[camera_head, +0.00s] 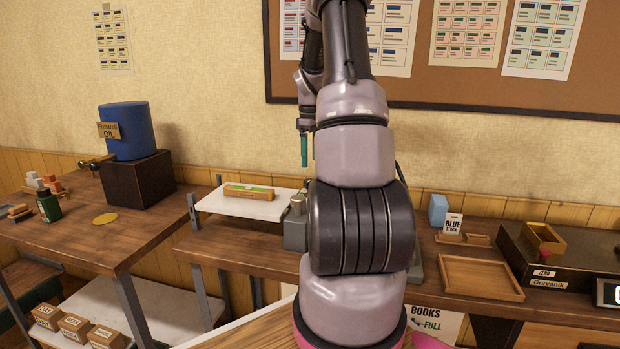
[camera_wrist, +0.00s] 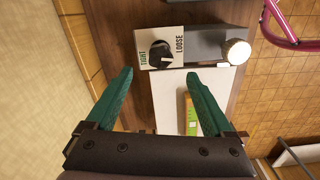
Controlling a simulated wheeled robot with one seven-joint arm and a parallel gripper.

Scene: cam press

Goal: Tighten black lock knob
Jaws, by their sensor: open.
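The black lock knob (camera_wrist: 161,54) shows in the wrist view on a white plate (camera_wrist: 178,62) marked TIGHT at its left and LOOSE at its right. A light pointer line shows on the knob. The plate sits on the grey press body (camera_wrist: 208,44), beside a round silver part (camera_wrist: 237,51). My gripper (camera_wrist: 158,75) is open, its two green fingers apart and empty, with the knob beyond and between the tips. In the head view my gripper (camera_head: 308,150) is above the white board; my arm hides most of the press (camera_head: 295,232) and the knob.
A white board (camera_head: 245,208) with a wooden box (camera_head: 248,192) of green content lies left of the press. To the right are a blue block (camera_head: 438,210), a wooden tray (camera_head: 480,278) and a scale (camera_head: 560,265). A pink tube (camera_wrist: 290,40) shows in the wrist view.

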